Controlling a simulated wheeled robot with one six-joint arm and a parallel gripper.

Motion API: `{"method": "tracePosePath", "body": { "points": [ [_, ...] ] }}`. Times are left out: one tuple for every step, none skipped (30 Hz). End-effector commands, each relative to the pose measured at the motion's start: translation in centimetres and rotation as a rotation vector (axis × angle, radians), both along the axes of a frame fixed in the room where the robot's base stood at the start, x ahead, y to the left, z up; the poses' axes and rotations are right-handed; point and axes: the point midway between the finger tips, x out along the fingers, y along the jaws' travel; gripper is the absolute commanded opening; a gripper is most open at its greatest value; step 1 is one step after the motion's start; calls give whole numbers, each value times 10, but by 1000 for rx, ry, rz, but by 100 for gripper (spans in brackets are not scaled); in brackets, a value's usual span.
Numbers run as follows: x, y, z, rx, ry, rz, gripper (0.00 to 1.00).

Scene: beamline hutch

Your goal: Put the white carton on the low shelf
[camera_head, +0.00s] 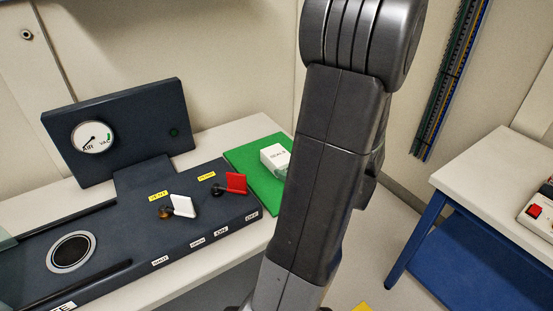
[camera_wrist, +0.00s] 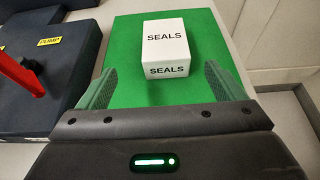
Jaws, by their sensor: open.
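The white carton (camera_wrist: 165,45), marked SEALS, stands upright on a green mat (camera_wrist: 125,35) in the wrist view. In the head view the carton (camera_head: 274,157) sits on the mat (camera_head: 245,157) at the right end of the bench, partly hidden by my arm. My gripper (camera_wrist: 162,85) is open, with its two fingers apart and pointing toward the carton. The carton lies just beyond the fingertips, roughly centred, and the gap between the fingers looks empty. The gripper is hidden behind my arm in the head view. A low blue shelf (camera_head: 460,265) shows under the right-hand table.
A dark panel with a red lever (camera_head: 236,183) and a white lever (camera_head: 182,206) stands left of the mat. The red lever (camera_wrist: 22,72) is close to my gripper's left side. A white table (camera_head: 490,180) with blue legs and a red-switched box (camera_head: 538,213) is at right.

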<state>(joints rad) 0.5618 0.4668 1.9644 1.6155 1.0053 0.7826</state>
Motion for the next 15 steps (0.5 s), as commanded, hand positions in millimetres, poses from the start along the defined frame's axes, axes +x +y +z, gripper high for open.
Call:
{"method": "tracePosePath", "body": {
  "points": [
    [7, 6, -5, 1, 3, 6, 89],
    [12, 9, -7, 1, 3, 6, 89],
    [18, 13, -10, 2, 3, 5, 89],
    [23, 16, -12, 1, 3, 4, 89],
    [27, 19, -14, 1, 3, 6, 89],
    [32, 23, -17, 1, 3, 6, 89],
    [36, 25, -19, 1, 2, 5, 89],
    [40, 27, -20, 0, 3, 4, 89],
    [44, 30, -22, 1, 3, 2, 89],
    [46, 31, -24, 1, 3, 2, 89],
    [48, 33, -24, 0, 1, 3, 89],
    [51, 34, -25, 0, 1, 3, 89],
    [52, 34, -26, -1, 1, 2, 89],
    [53, 35, -26, -1, 1, 1, 89],
    [55, 35, -27, -1, 1, 1, 89]
  ]
}}
